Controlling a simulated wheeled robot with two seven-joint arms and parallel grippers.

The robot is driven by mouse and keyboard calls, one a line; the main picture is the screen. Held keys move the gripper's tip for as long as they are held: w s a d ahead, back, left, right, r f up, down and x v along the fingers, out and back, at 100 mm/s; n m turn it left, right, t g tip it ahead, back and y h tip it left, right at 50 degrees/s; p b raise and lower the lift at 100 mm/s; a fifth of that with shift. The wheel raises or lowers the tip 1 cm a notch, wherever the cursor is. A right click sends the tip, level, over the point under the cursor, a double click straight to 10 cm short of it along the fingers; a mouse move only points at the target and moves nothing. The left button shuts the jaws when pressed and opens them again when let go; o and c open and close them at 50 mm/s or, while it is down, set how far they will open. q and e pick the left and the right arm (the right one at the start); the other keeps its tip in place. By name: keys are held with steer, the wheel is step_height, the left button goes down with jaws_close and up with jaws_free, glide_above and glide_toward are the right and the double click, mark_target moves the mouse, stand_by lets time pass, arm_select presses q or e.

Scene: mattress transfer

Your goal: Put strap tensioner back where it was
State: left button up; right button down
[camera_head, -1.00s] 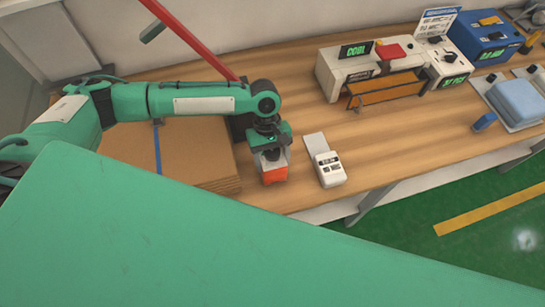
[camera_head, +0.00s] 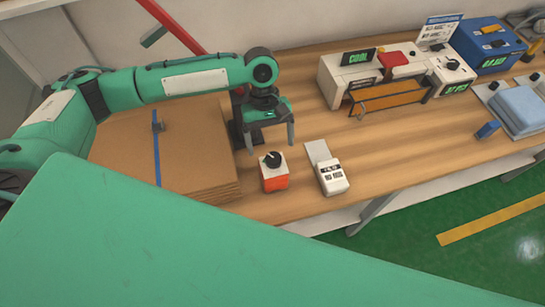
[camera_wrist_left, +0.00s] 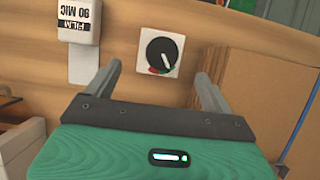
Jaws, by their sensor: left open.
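My left gripper (camera_head: 270,144) is open and empty above a small white-and-red box with a black knob (camera_head: 274,180) on the workbench. In the left wrist view the fingers (camera_wrist_left: 158,74) stand apart on either side of the box's dial face (camera_wrist_left: 161,53), touching nothing. A long red bar (camera_head: 174,28) runs behind my left arm, which hides part of it. A dark block (camera_head: 238,130) stands beside the cardboard. I cannot tell for sure which of these is the strap tensioner. My right gripper is not in view.
Stacked cardboard (camera_head: 195,150) with a blue strap (camera_head: 157,160) lies left of the box. A white film gauge (camera_head: 332,178) stands close on the right. A white sealing machine (camera_head: 345,72) and a blue machine (camera_head: 484,38) stand farther right.

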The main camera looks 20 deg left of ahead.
arm_select(q)
steer(key=v, duration=0.3)
steer(key=shift+r, duration=0.25)
stand_by(0.4)
